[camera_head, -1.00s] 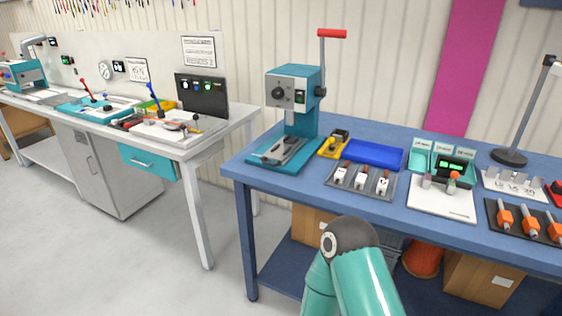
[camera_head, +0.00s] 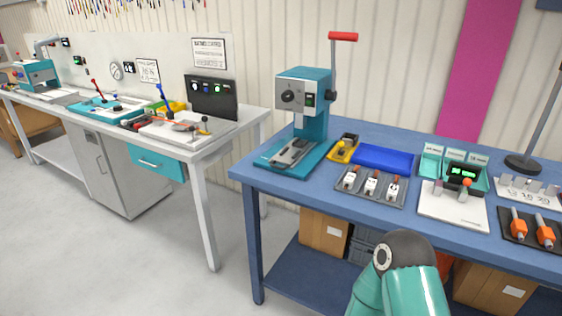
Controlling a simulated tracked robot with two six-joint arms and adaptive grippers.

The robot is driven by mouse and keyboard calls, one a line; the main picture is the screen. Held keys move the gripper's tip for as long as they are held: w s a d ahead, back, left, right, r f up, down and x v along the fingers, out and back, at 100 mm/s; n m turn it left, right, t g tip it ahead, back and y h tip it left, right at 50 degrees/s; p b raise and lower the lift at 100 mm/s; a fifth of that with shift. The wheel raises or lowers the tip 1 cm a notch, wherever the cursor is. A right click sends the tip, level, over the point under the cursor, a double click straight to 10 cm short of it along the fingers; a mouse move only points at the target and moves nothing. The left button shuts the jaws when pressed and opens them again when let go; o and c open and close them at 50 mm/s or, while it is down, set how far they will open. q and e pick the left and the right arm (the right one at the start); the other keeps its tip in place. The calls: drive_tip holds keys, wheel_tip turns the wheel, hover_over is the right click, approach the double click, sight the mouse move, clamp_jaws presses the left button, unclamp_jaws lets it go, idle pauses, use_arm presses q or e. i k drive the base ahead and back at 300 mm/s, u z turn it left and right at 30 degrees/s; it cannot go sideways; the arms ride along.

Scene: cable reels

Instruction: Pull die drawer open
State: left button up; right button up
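One drawer shows, a teal drawer (camera_head: 157,161) with a pale bar handle (camera_head: 148,162), under the right part of the white workbench (camera_head: 203,158) on the left. It looks shut. A teal arm link of mine shows at the bottom right, in front of the blue table. Neither of my grippers is in the picture, so I cannot see whether they hold anything.
A grey cabinet (camera_head: 112,180) stands under the white bench, left of the drawer. A bench leg (camera_head: 206,218) stands to its right. The blue table (camera_head: 320,180) with a teal lever press (camera_head: 303,105) is on the right. The grey floor (camera_head: 60,240) in front is clear.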

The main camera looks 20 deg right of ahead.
sight(287, 157)
drive_tip(key=i, duration=0.95)
drive_tip(key=u, duration=0.05)
